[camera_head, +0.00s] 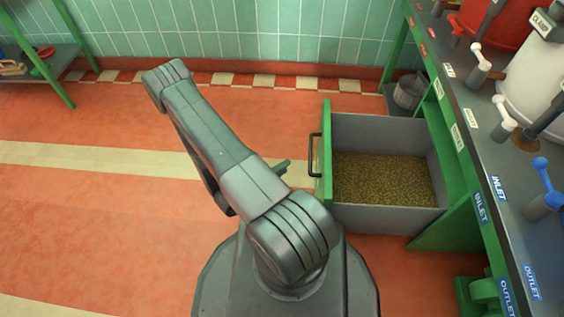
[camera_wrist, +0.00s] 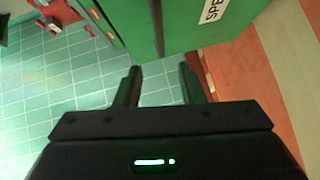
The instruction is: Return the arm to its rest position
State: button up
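My arm reaches up from the bottom middle of the head view, bends at an elbow at the upper left and folds back. My gripper is mostly hidden behind the arm there; a greenish finger (camera_head: 283,168) shows just left of the open drawer (camera_head: 385,220). In the wrist view my gripper (camera_wrist: 163,84) has its two fingers apart, with nothing seen between them. A green panel (camera_wrist: 205,22) with a white label reading "SPE" lies just beyond the fingertips.
The drawer stands pulled out, with a dark handle (camera_head: 315,155) on its green front and brown grains (camera_head: 380,180) inside. A counter (camera_head: 470,120) with valves and vessels runs along the right. A green shelf (camera_head: 60,65) stands far left. The floor at left is clear.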

aim_at(311, 150)
jog(key=shift+d, duration=0.1)
jog(key=shift+b+x, duration=1.65)
jog(key=shift+x, duration=5.25)
